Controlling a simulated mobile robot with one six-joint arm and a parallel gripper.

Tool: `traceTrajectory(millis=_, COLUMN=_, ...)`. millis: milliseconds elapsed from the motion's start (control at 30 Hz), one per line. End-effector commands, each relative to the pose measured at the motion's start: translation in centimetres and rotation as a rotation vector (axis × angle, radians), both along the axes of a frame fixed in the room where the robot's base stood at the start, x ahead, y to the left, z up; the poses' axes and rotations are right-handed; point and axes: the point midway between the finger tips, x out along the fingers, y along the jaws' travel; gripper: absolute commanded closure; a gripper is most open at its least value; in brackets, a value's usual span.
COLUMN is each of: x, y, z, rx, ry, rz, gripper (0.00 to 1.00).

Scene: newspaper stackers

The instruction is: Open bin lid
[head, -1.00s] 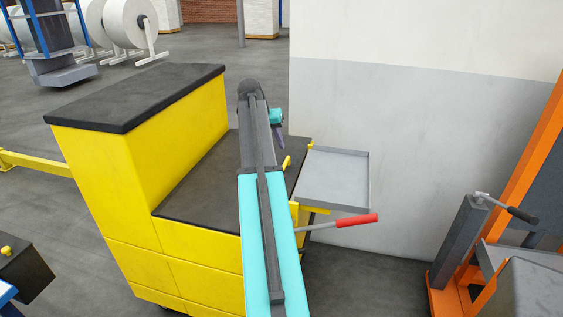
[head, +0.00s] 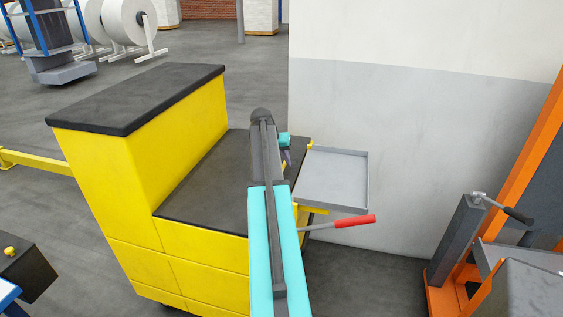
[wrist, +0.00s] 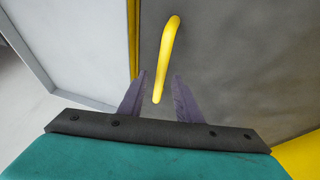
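The bin lid (head: 210,185) is the flat dark top over the lower part of the yellow cabinet, and it lies closed. In the wrist view the dark lid (wrist: 225,60) fills the middle and right, with a curved yellow handle (wrist: 169,45) on it. My gripper (wrist: 158,82) is open, its two purple fingers apart. The near end of the handle shows between the fingertips, with gaps on both sides; I cannot tell the depth. In the head view my gripper (head: 288,157) is small and partly hidden by my arm at the lid's right side.
A grey tray (head: 335,178) sticks out right of the cabinet, with a red-gripped lever (head: 355,221) below it. The cabinet's taller yellow block (head: 115,165) rises on the left. A pale wall (head: 425,150) stands behind. An orange frame (head: 520,190) is at the far right.

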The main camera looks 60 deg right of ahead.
Motion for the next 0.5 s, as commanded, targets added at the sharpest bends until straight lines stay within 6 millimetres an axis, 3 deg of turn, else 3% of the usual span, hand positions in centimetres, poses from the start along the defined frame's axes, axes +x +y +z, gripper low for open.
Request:
traceTrajectory(millis=400, x=-0.01, y=-0.22, z=-0.53, rx=-0.001, ry=0.000, rz=0.000, gripper=0.69)
traceTrajectory(millis=500, x=0.00, y=-0.21, z=-0.52, rx=-0.001, ry=0.000, rz=0.000, gripper=0.82)
